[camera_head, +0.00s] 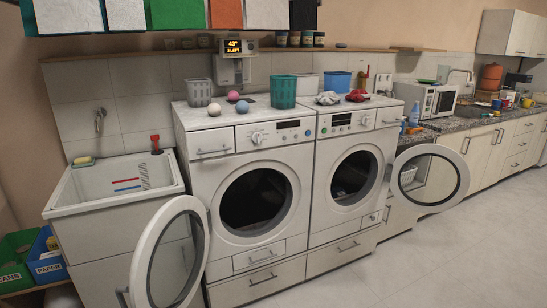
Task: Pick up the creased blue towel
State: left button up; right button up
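I see no cloth that is clearly a creased blue towel. A blue box-like thing (337,81) stands at the back of the right machine's top; I cannot tell whether it is a container or folded cloth. A crumpled grey-white cloth (328,98) and a crumpled red cloth (356,96) lie in front of it on the same top. The drums of the left machine (222,153) and right machine (325,205) are dark, and I cannot make out anything in them. Neither of my grippers is in view.
The left round door (169,255) and right round door (430,178) stand open. A grey basket (199,92), small balls and a green basket (283,92) stand on the left machine. A sink (115,185) is at left, a microwave (428,99) at right. The floor (460,250) at right is clear.

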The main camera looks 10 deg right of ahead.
aim_at(336, 191)
jog(key=i+l+z, duration=0.2)
jog(key=i+z, duration=0.3)
jog(key=i, duration=0.35)
jog(key=i+j+z, duration=0.15)
jog(key=i+z, duration=0.35)
jog(key=i, duration=0.3)
